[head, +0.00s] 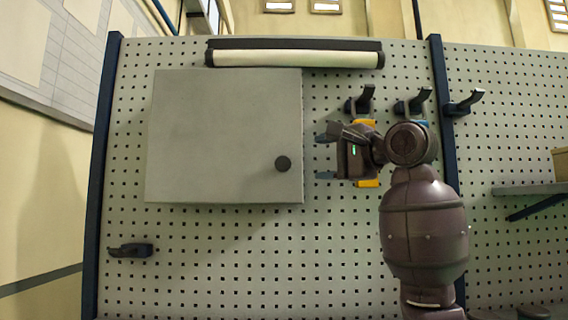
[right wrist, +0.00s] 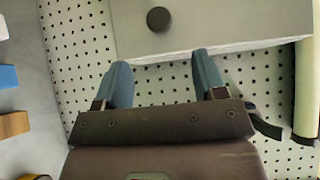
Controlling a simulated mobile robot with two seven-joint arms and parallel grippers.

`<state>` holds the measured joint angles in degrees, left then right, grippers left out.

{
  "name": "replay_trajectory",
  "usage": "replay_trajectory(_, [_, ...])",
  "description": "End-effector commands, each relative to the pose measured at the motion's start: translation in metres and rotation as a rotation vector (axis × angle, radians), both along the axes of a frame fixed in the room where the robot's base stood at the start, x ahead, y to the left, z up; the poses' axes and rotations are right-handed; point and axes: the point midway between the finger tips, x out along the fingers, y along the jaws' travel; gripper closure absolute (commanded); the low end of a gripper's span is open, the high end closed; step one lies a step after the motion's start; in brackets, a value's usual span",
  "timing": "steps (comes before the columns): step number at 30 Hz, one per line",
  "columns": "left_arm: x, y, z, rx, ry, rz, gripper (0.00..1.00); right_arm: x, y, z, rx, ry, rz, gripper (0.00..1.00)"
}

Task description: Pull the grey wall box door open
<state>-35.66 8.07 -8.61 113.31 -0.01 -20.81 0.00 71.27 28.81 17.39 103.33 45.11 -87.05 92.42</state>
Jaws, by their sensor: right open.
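The grey wall box (head: 215,135) hangs on the pegboard, and its door looks shut. A round dark knob (head: 283,164) sits near the door's lower right corner. In the right wrist view the knob (right wrist: 158,19) is at the top, beyond the fingertips, and the box's pale side edge (right wrist: 230,46) runs across just ahead of them. My right gripper (head: 322,155) is to the right of the box, pointing left at it; its blue fingers (right wrist: 160,70) are apart with nothing between them. My left gripper is not in view.
A light tube lamp (head: 295,59) is mounted above the box. Dark hooks (head: 463,103) are on the pegboard above and right of my gripper, another hook (head: 131,250) at lower left. A shelf (head: 535,188) is at far right.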

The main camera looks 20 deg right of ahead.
Motion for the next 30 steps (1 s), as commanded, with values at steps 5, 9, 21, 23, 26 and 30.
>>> replay_trajectory(5, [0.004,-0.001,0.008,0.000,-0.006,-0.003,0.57,0.019,0.012,0.000,-0.001,0.004,0.003,0.36])
replay_trajectory(9, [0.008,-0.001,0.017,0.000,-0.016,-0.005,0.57,0.041,0.023,0.001,-0.001,0.003,0.003,0.36])
replay_trajectory(21, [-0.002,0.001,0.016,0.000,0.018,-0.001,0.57,0.086,0.048,0.001,-0.002,-0.001,0.000,0.36])
replay_trajectory(23, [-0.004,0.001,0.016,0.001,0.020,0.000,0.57,0.089,0.049,0.001,-0.003,-0.001,0.000,0.36])
replay_trajectory(26, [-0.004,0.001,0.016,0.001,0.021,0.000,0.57,0.091,0.051,0.000,-0.003,-0.002,0.000,0.36])
replay_trajectory(30, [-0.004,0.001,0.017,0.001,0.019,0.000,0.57,0.092,0.051,0.000,-0.003,-0.003,0.000,0.36])
